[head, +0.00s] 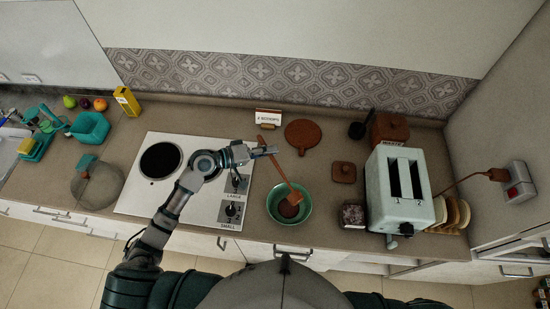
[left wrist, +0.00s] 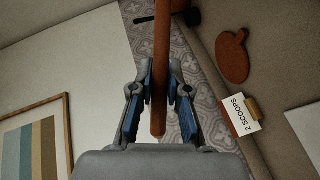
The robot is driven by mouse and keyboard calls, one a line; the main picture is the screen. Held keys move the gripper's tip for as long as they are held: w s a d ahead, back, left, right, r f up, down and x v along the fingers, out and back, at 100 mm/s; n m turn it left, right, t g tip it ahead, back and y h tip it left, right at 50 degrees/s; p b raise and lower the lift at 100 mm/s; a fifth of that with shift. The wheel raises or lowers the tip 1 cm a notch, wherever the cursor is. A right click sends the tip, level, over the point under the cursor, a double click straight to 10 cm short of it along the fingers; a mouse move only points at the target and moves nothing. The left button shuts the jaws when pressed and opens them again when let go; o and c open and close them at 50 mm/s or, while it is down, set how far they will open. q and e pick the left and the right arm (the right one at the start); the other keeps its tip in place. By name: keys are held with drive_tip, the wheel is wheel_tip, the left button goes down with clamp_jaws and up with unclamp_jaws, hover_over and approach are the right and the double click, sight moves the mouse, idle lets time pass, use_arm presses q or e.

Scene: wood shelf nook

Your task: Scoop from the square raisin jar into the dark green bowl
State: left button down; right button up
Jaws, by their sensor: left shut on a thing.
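My left gripper (head: 264,152) is shut on the brown handle of a scoop (head: 278,172). The left wrist view shows the handle (left wrist: 160,75) between both fingers. In the head view the scoop slants down to the right, and its lower end is over or in the dark green bowl (head: 272,209). A dark brown patch shows inside the bowl; I cannot tell whether it is raisins or the scoop's head. The square raisin jar (head: 353,215) stands right of the bowl, open, with dark contents. My right gripper is not in view.
A white toaster (head: 401,192) stands close right of the jar. A square brown lid (head: 344,172) and a round brown board (head: 302,135) lie behind. A stove (head: 150,200) is at left. A card reading "2 SCOOPS" (left wrist: 238,114) stands at the back.

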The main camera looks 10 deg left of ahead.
use_arm(q)
drive_tip(key=f+n+h, duration=0.1)
drive_tip(key=n, duration=0.2)
drive_tip(key=w+f+n+h+b, duration=0.1)
drive_tip(key=f+n, duration=0.1)
drive_tip(key=n, duration=0.1)
drive_tip(key=a+f+n+h+b, duration=0.1)
drive_tip(key=f+n, duration=0.1)
drive_tip(key=n, duration=0.1)
drive_tip(key=shift+w+n+h, duration=0.2)
drive_tip(key=shift+n+h, duration=0.1)
drive_tip(key=shift+n, duration=0.1)
drive_tip(key=shift+f, duration=0.1)
idle(0.4)
drive_tip(key=shift+a, duration=0.1)
idle(0.3)
